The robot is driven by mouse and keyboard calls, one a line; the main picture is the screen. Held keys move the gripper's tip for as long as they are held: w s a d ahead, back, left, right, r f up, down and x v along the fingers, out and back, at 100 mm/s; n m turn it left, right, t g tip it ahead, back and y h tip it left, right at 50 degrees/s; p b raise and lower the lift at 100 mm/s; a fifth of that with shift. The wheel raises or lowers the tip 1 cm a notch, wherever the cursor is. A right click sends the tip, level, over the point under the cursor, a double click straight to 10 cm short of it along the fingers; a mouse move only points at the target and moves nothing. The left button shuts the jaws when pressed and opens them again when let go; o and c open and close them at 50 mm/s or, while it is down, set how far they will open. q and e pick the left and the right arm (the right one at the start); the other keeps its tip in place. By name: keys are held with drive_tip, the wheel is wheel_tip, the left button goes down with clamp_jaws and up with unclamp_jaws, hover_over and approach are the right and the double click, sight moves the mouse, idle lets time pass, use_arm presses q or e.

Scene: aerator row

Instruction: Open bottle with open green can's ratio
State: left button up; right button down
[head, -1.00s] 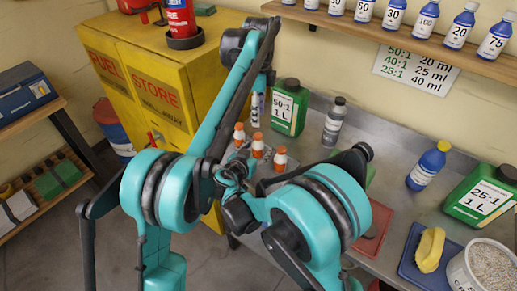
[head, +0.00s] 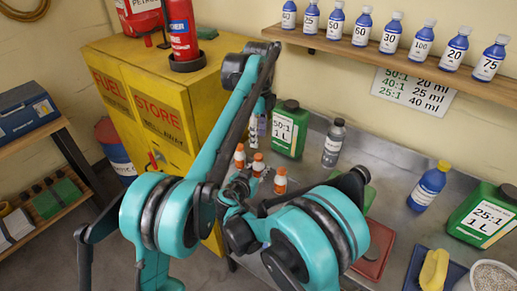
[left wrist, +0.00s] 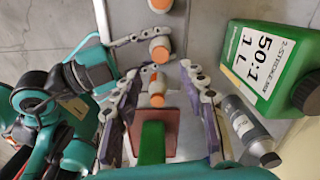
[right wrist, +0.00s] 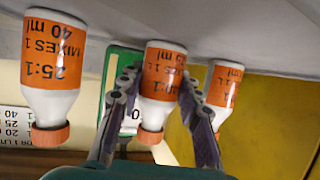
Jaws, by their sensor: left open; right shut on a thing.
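Three white bottles with orange caps and orange labels stand in a row on the bench: a far one (head: 240,156), a middle one (head: 258,165) and a near one (head: 280,181). My right gripper (right wrist: 160,92) is shut on the middle bottle (right wrist: 163,70), whose label is partly covered but ends in "0:1". A bottle (right wrist: 55,62) labelled 25:1 stands beside it. My left gripper (left wrist: 163,72) is open above the row, pointing down, with orange caps between and beyond its fingers.
A grey bottle (head: 333,145) and a blue bottle with a yellow cap (head: 428,187) stand on the bench. A red tray (left wrist: 170,112) with a green object (left wrist: 151,143) lies near the row. A shelf (head: 380,52) of blue bottles hangs above; a yellow cabinet (head: 120,55) is at left.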

sight(258, 156)
use_arm(q)
drive_tip(key=m, duration=1.1)
drive_tip(key=shift+f, duration=4)
